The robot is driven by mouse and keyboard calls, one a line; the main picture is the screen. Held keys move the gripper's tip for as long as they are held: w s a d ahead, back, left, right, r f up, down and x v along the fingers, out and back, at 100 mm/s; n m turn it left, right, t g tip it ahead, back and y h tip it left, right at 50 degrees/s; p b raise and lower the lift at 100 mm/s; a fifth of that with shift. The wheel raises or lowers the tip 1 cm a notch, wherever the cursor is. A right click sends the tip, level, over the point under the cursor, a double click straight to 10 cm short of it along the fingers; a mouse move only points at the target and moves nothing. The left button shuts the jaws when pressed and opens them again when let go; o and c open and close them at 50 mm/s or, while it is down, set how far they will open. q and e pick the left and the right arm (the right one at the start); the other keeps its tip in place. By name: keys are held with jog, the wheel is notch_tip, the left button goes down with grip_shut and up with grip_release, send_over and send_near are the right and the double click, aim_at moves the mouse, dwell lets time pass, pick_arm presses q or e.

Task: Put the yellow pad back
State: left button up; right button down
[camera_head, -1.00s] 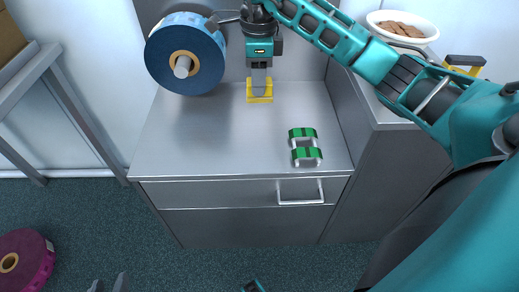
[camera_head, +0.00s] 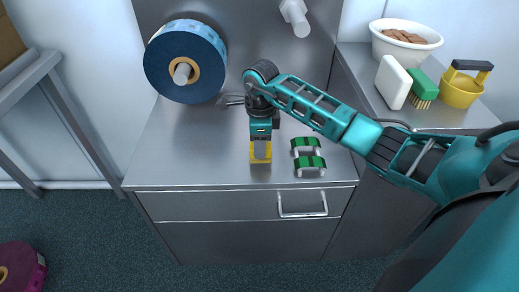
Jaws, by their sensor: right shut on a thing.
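The yellow pad (camera_head: 260,155) is a small yellow piece at the tip of my right gripper (camera_head: 260,150). The right gripper points down and is shut on the pad. They are over the front part of the steel worktop (camera_head: 200,150), left of a green and white piece. I cannot tell whether the pad touches the worktop. My right arm reaches in from the right across the worktop. My left gripper is not in view.
The green and white piece (camera_head: 309,161) lies at the front of the worktop. A blue roll (camera_head: 176,72) hangs on a spindle at the back left; a bare peg (camera_head: 297,20) juts out behind. The right counter holds a white bowl (camera_head: 390,47), white block (camera_head: 393,82), green brush (camera_head: 423,86) and yellow tub (camera_head: 459,93).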

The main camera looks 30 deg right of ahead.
jog(key=shift+f, duration=0.8)
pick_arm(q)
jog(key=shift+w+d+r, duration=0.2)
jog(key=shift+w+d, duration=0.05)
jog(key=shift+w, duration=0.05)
pick_arm(e)
jog(key=shift+f, duration=0.1)
jog(key=c, duration=0.7)
grip_release()
jog(key=shift+c, duration=0.2)
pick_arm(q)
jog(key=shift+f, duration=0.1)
